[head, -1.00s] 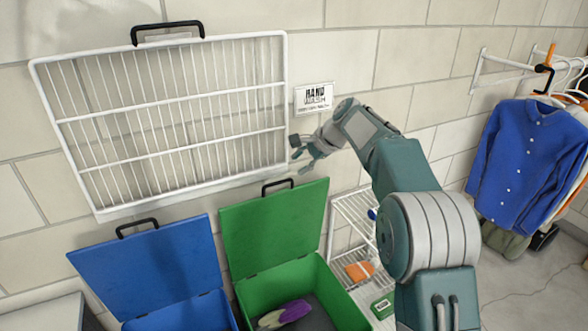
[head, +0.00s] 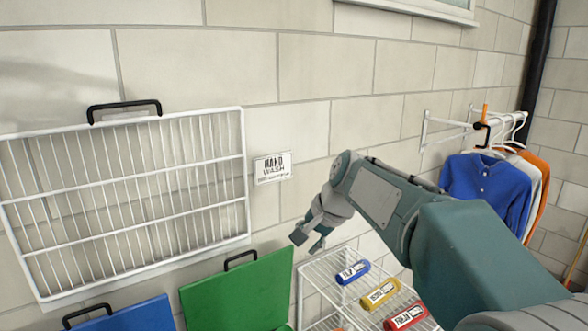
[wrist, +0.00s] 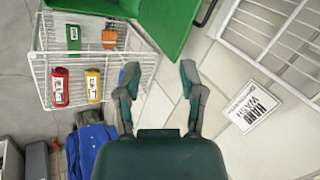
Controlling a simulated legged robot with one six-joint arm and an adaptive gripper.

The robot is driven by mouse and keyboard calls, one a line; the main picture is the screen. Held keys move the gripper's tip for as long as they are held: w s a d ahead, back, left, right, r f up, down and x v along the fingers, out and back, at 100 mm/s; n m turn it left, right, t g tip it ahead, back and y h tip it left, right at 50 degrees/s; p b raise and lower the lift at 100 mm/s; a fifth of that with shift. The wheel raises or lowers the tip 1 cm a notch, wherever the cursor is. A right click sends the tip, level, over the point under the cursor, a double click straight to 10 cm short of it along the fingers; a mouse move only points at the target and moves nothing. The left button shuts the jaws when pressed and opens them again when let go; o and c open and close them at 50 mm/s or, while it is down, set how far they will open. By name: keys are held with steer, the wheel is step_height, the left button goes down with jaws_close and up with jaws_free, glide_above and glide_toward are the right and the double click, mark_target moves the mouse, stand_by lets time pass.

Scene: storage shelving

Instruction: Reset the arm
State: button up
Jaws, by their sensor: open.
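My gripper (head: 308,240) is in the head view at the end of my teal and grey arm, in front of the block wall. It hangs above the left part of the white wire shelf. In the wrist view my gripper (wrist: 160,82) shows its two fingers apart with nothing between them. It touches no object that I can see.
A white wire rack (head: 130,195) and a HAND WASH sign (head: 272,168) are on the wall. Open green (head: 240,293) and blue (head: 120,314) lids stand below. The wire shelf (head: 318,282) holds blue, yellow and red containers. Shirts (head: 487,187) hang at right.

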steer(key=s+d+f+n+h, duration=0.1)
steer(key=s+d, duration=0.3)
steer(key=s, duration=0.5)
steer(key=s+d+f+n+t+h, duration=0.1)
steer(key=s+d+f+n+h, duration=0.1)
steer(key=s, duration=0.8)
steer(key=s+d+f+n+h, duration=0.1)
steer(key=s+d+f+n, duration=0.2)
steer(key=s+d, duration=0.4)
steer(key=shift+s+f+t+h, duration=0.35)
steer(key=shift+s+f, duration=0.45)
steer(key=shift+s, duration=0.4)
